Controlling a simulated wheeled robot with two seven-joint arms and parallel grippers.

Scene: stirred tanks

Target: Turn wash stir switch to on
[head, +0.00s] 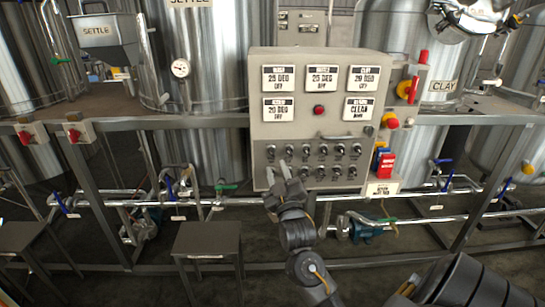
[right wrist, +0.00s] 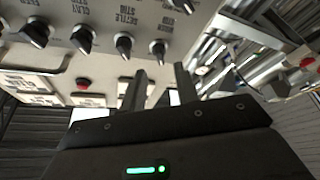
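The grey control panel (head: 322,125) stands ahead, with two rows of black rotary switches (head: 322,150) on its lower half. Their labels are too small to read in the head view. My right gripper (head: 278,168) is at the panel's lower left and hides part of the lower row. In the right wrist view, the two fingers (right wrist: 160,84) are apart with nothing between them. A black knob (right wrist: 158,48) is just beyond the fingertips; another (right wrist: 124,44) has a label resembling "settle stir". I cannot tell which switch is wash stir.
A red button (head: 319,111) and display plates are above the switches. Red and yellow knobs (head: 391,121) and a red box (head: 386,163) are at the panel's right side. A horizontal pipe (head: 225,201) runs below; steel tanks (head: 205,60) stand behind.

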